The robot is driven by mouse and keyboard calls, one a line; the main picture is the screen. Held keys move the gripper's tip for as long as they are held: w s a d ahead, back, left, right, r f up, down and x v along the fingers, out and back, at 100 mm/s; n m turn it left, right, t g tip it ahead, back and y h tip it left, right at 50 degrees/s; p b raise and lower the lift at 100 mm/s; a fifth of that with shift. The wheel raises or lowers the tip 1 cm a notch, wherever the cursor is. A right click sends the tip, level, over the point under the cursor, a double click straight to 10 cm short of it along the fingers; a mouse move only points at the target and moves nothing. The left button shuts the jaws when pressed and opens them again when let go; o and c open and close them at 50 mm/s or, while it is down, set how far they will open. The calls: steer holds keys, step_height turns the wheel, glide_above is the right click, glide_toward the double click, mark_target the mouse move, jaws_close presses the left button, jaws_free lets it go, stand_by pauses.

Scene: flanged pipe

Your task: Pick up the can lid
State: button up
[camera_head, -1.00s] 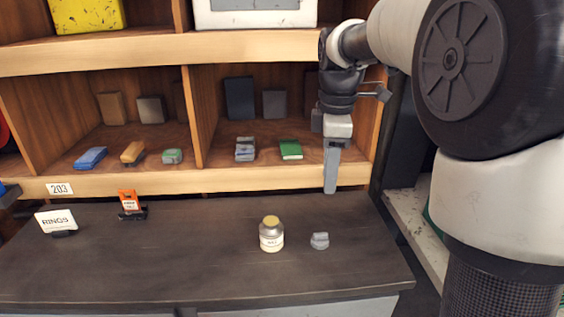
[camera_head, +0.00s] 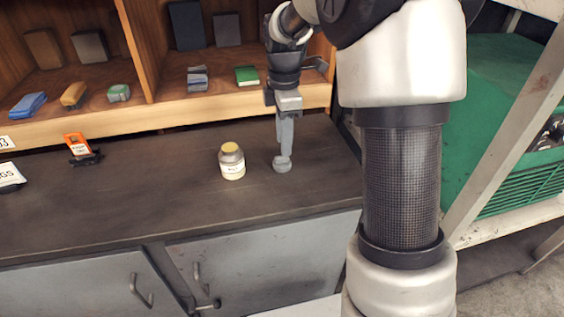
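A small grey round piece, which looks like the can lid (camera_head: 282,164), lies on the dark bench top. My gripper (camera_head: 284,150) points down with its fingertips right at or just above this piece. The fingers are seen edge-on as one grey strip, so I cannot tell whether they are open or shut, or whether they touch the lid. Their tips overlap the upper part of the lid in the picture.
A small jar (camera_head: 232,163) with a yellow top and white label stands to the left of the lid. An orange tag on a black clip (camera_head: 80,148) stands further left. Wooden shelves (camera_head: 200,107) rise behind the dark bench top (camera_head: 150,200).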

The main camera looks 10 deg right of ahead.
mark_target(282, 162)
steer(key=f, duration=0.4)
steer(key=shift+w+a+b, duration=0.2)
steer(key=shift+w+b, duration=0.1)
steer(key=shift+w, duration=0.05)
steer(key=shift+f, duration=0.55)
jaws_close()
